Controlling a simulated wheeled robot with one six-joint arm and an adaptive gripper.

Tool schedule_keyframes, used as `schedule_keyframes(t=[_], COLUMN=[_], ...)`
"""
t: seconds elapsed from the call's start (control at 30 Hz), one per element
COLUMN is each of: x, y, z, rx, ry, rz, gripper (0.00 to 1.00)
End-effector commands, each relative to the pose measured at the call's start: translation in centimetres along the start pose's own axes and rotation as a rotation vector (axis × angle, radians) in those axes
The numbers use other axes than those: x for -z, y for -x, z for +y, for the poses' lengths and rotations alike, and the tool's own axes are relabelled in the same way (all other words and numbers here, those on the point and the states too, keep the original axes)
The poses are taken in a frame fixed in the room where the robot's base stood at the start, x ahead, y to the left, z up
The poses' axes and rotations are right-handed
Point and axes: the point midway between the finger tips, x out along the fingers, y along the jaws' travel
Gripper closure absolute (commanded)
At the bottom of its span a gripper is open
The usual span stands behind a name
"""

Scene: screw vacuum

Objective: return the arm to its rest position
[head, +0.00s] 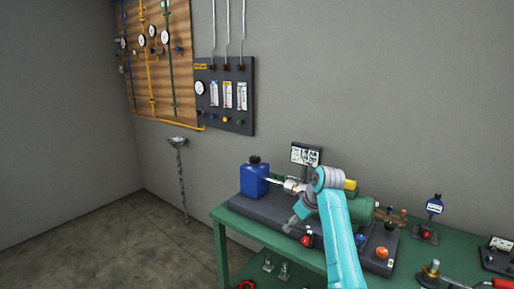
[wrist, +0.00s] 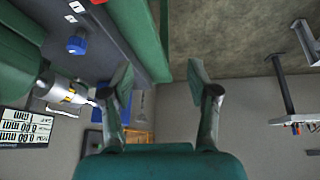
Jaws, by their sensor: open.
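My arm (head: 341,240) is teal and rises from the bottom of the head view, bending at a grey joint over the workbench. My gripper (wrist: 159,82) is open in the wrist view, with its two fingers apart and nothing between them.
A green workbench (head: 236,222) carries a dark machine base (head: 262,209), a blue canister (head: 254,181), a green cylinder (head: 366,208) and a small display (head: 305,155). A gauge panel (head: 225,96) hangs on the wall. Open floor (head: 120,240) lies left of the bench.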

Motion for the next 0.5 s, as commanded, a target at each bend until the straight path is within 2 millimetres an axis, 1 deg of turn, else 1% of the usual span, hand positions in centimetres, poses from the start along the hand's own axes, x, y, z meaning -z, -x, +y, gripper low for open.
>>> schedule_keyframes(t=[0.03, 0.1, 0.17, 0.2, 0.27, 0.3, 0.37, 0.4, 0.5], x=[-1.8, -3.7, -5.4, -6.5, -8.2, -9.4, -11.2, -12.4, -15.5], y=[-2.3, -4.6, -6.5, -7.7, -9.4, -10.4, -11.9, -12.8, -14.8], z=[-0.5, -1.1, -1.6, -1.9, -2.6, -3.0, -3.8, -4.3, -5.7], rx=[-0.01, -0.031, -0.05, -0.063, -0.08, -0.092, -0.11, -0.122, -0.153], ry=[-0.021, -0.046, -0.069, -0.083, -0.104, -0.118, -0.138, -0.152, -0.184], rz=[0.006, 0.022, 0.036, 0.045, 0.059, 0.069, 0.083, 0.092, 0.116], gripper=[0.4, 0.4, 0.4, 0.4, 0.4, 0.4, 0.4, 0.4, 0.4])
